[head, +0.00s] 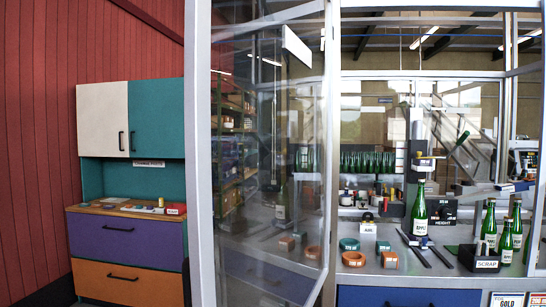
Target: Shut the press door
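The press door (265,215) is a clear pane in a pale grey metal frame and fills the middle of the head view. It stands open at an angle, leaving the bench to its right uncovered. The press (421,160) stands at the back of the bench, with a green bottle (420,212) upright in front of it. Reflections on the pane blur what lies behind it. No handle can be made out on the door. Neither of my grippers shows in the head view.
Several green bottles (489,228) stand at the right by a SCRAP label (487,264). A cabinet with purple and orange drawers (125,240) stands at the left.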

